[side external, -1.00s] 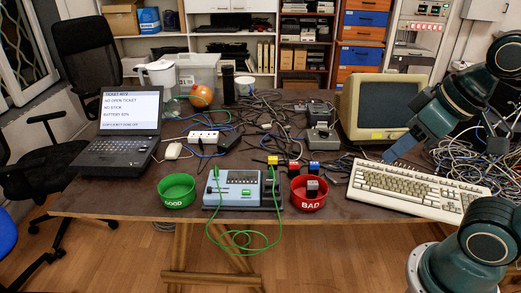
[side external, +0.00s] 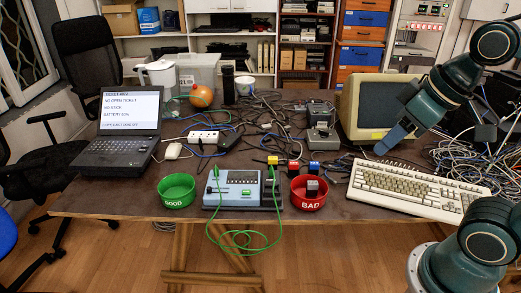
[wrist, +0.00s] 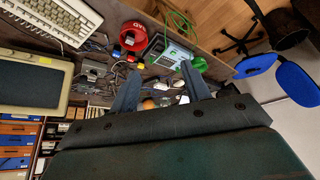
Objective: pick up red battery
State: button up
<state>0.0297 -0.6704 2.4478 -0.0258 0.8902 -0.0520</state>
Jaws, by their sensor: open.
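The red battery (side external: 294,168) is a small block with a red top. It stands on the table just behind the red BAD bowl (side external: 307,199), between a yellow-topped one (side external: 272,162) and a blue-topped one (side external: 314,169). My gripper (side external: 382,150) is up to the right of the batteries, apart from them, above the area between keyboard and monitor. In the wrist view its two fingers (wrist: 161,90) are spread with nothing held between them.
A dark block (side external: 312,188) lies in the BAD bowl. The blue-grey tester (side external: 240,191) with green leads and the green GOOD bowl (side external: 177,191) are left of it. A keyboard (side external: 415,188) and monitor (side external: 362,105) stand right. Cables clutter the table behind the batteries.

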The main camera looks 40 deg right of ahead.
jog(key=w+d+n, duration=0.2)
jog(key=w, duration=0.8)
jog(key=n+g+y, duration=0.2)
jog(key=n+y, duration=0.1)
jog(key=n, duration=0.3)
send_over(295, 163)
jog(key=s+d, duration=0.3)
notch_tip(295, 163, down, 22)
jog(key=f, duration=0.1)
jog(key=shift+s+d+r, duration=0.1)
jog(key=shift+s+r, duration=0.05)
jog(key=shift+r, duration=0.05)
jog(key=x, duration=0.8)
jog(key=shift+f, duration=0.1)
jog(key=shift+x, duration=2.8)
jog(key=shift+s, duration=0.15)
